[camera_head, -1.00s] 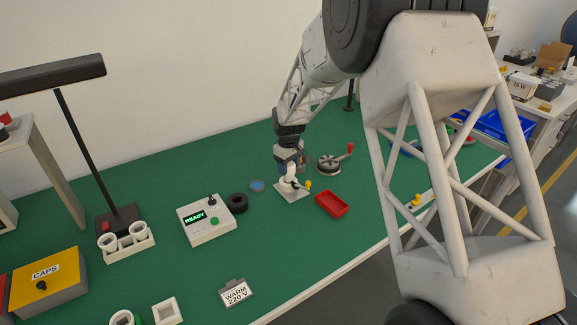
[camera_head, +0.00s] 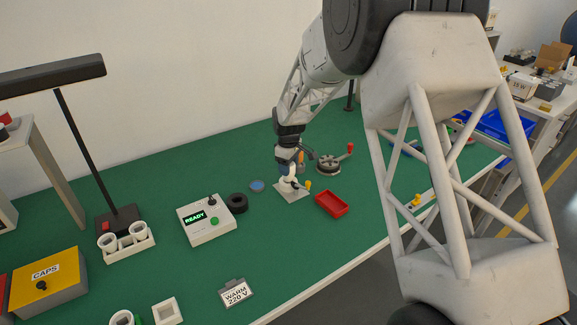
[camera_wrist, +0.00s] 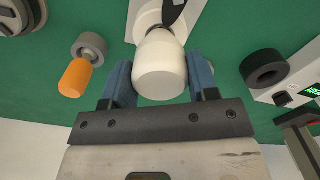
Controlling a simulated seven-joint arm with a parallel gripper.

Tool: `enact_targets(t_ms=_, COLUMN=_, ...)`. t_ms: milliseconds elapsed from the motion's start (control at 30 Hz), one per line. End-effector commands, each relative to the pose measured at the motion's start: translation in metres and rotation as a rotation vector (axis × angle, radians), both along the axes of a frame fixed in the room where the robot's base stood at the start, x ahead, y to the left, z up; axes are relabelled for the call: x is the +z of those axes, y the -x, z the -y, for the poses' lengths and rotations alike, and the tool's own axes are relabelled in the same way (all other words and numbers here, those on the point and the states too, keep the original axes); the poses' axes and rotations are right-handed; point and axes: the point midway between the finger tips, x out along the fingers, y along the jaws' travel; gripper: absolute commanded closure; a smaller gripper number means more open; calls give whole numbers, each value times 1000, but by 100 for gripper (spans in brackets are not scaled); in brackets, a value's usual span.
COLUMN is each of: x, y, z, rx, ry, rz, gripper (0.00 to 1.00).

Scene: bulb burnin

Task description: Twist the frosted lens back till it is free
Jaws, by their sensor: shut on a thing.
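The frosted lens is a white, rounded piece (camera_wrist: 160,65) on a white fixture with a pale base plate (camera_head: 293,194). My gripper (camera_wrist: 159,72) is shut on the lens, with one blue finger on each side of it. In the head view my gripper (camera_head: 287,163) points down over the fixture, and its fingers partly hide the lens. The lens still sits in line with the fixture; whether its joint is loose cannot be told. A dark lever (camera_wrist: 174,10) shows on the fixture.
An orange cylinder with a grey ring (camera_wrist: 76,76) stands close beside my gripper. A red tray (camera_head: 332,204), a black ring (camera_head: 237,203), a READY box (camera_head: 205,219) and a round device with a red-knobbed crank (camera_head: 329,164) surround the fixture.

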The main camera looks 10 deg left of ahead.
Motion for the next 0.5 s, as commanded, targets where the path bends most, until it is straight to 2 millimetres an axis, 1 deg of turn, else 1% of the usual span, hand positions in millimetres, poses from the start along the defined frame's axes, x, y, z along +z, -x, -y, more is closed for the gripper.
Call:
enact_targets(t_ms=167, x=-1, y=0, z=0, rx=67, ry=1, rz=-1, gripper=67)
enact_targets(t_ms=400, x=-1, y=0, z=0, rx=217, ry=1, rz=-1, gripper=67)
enact_targets(t_ms=500, x=-1, y=0, z=0, rx=249, ry=1, rz=-1, gripper=68)
